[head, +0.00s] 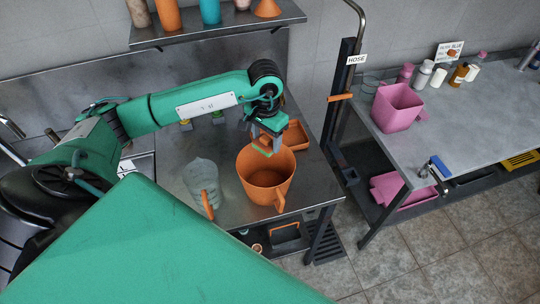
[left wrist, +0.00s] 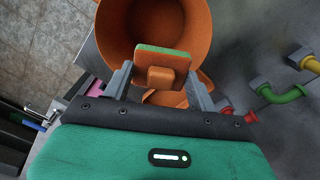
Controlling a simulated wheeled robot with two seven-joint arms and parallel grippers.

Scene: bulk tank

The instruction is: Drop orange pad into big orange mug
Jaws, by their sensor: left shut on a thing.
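The big orange mug (head: 262,190) stands on the steel table, its mouth facing up and its handle toward the front right. My left gripper (head: 268,139) is over the back part of the mug's mouth. It is shut on the orange pad (left wrist: 162,66), which has a green face along one edge. In the left wrist view the pad sits between the two grey fingers, in front of the mug's opening (left wrist: 150,25). In the head view the pad is mostly hidden, with only its green edge clear. My right gripper is not in view.
An orange tray (head: 297,136) lies right behind the mug. A clear jug with an orange handle (head: 207,204) stands to its left. A hose post (head: 341,105) rises to the right. A pink mug (head: 397,108) and bottles stand on the right-hand table.

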